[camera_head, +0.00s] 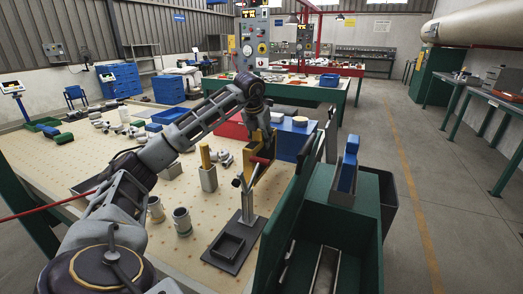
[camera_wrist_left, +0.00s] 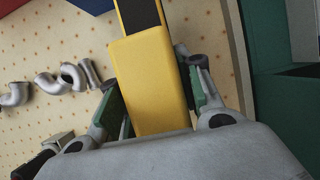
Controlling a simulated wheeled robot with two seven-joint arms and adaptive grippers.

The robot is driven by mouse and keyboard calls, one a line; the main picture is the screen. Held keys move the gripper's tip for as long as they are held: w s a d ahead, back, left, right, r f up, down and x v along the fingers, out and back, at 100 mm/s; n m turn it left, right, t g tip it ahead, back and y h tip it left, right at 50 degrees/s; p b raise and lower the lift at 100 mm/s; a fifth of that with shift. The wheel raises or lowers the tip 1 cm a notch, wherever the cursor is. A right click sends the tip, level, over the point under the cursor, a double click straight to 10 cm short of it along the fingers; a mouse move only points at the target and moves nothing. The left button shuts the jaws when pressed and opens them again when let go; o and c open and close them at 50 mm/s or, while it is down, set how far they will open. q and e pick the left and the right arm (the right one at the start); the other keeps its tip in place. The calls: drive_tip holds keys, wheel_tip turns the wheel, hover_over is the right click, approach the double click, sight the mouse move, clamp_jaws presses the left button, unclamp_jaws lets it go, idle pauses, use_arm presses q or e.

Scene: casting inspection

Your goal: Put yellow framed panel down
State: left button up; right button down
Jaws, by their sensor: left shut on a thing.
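The yellow framed panel (camera_head: 260,172) is held upright above the right part of the table in the head view. My left gripper (camera_head: 265,152) is shut on it from above. In the left wrist view the yellow panel (camera_wrist_left: 148,80) lies between the two green-padded fingers, with a dark section at its far end. A dark stand (camera_head: 240,228) with an upright post and a square tray at its base is just below and in front of the panel. I cannot tell whether the panel touches the stand. My right gripper is not in view.
A yellow block in a grey holder (camera_head: 208,174) and metal cylinders (camera_head: 181,222) stand left of the stand. Pipe fittings (camera_head: 122,116) lie farther back. Green bins (camera_head: 335,218) border the table on the right. A blue box (camera_head: 293,138) is behind the gripper.

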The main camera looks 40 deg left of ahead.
use_arm(q)
drive_tip(key=shift+f, duration=0.6)
wheel_tip(320, 180, down, 2)
drive_tip(key=shift+f+b, duration=0.1)
drive_tip(key=shift+b, duration=0.45)
drive_tip(key=shift+f, duration=0.4)
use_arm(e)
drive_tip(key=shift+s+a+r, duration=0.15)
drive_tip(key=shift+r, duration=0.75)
use_arm(q)
drive_tip(key=shift+f, duration=0.1)
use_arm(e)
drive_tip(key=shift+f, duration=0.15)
use_arm(q)
drive_tip(key=o, duration=1.1)
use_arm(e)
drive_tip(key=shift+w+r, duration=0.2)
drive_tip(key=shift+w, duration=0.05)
